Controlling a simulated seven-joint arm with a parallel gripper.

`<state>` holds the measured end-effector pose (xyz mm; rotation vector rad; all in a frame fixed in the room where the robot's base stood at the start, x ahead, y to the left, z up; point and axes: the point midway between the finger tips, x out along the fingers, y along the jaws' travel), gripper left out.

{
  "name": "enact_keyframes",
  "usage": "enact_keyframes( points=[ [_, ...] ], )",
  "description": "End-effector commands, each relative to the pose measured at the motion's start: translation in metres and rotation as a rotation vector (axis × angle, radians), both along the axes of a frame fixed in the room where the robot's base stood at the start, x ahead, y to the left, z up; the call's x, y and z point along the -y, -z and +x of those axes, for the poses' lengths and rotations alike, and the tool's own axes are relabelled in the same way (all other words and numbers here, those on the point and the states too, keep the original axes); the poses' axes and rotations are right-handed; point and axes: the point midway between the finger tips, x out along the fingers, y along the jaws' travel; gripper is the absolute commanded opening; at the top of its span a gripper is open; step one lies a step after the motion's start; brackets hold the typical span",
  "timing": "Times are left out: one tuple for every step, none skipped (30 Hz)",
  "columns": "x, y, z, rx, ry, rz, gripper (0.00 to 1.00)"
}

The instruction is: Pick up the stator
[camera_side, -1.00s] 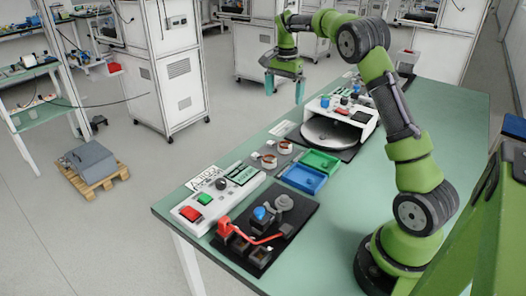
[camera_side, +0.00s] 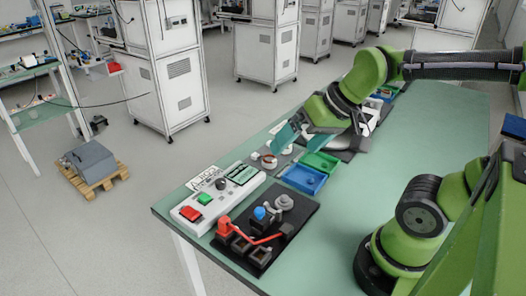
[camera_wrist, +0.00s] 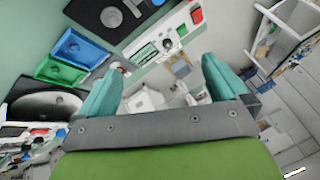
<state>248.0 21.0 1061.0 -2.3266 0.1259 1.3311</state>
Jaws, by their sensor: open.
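One stator (camera_side: 269,161), a small ring with reddish-brown and white parts, sits on a dark plate on the green table in the side view. A second stator beside it is mostly or fully hidden by my gripper. My gripper (camera_side: 288,149) is tilted, with its teal fingers apart and empty, just above and behind the visible stator. In the wrist view my gripper (camera_wrist: 163,64) is open, with nothing between its fingers.
Blue tray (camera_side: 304,179) and green tray (camera_side: 320,163) lie right of the stator. A white control box (camera_side: 217,200) with red and green buttons and a black fixture (camera_side: 264,255) with a red lever stand nearer. A round-plate machine is partly behind my arm. The table's right side is clear.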

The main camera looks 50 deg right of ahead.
Motion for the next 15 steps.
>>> enact_keyframes(
  points=[
    [-0.005, -0.003, -0.007, 0.025, -0.017, -0.002, 1.00],
    [-0.007, -0.004, -0.010, 0.036, -0.025, -0.002, 1.00],
    [-0.009, -0.007, -0.011, 0.052, -0.033, -0.004, 0.97],
    [-0.010, -0.010, -0.012, 0.062, -0.037, -0.005, 0.92],
    [-0.011, -0.012, -0.012, 0.070, -0.040, -0.005, 0.88],
    [-0.012, -0.014, -0.013, 0.076, -0.043, -0.005, 0.82],
    [-0.012, -0.014, -0.013, 0.079, -0.044, -0.005, 0.80],
    [-0.013, -0.014, -0.013, 0.079, -0.046, -0.004, 0.80],
    [-0.013, -0.014, -0.013, 0.077, -0.047, -0.004, 0.80],
    [-0.013, -0.014, -0.013, 0.077, -0.046, -0.005, 0.80],
    [-0.013, -0.014, -0.013, 0.076, -0.045, -0.004, 0.80],
    [-0.013, -0.014, -0.013, 0.076, -0.045, -0.004, 0.80],
    [-0.013, -0.014, -0.013, 0.076, -0.045, -0.004, 0.80],
    [-0.013, -0.014, -0.013, 0.076, -0.045, -0.004, 0.80],
    [-0.012, -0.014, -0.013, 0.076, -0.045, -0.004, 0.80]
  ],
)
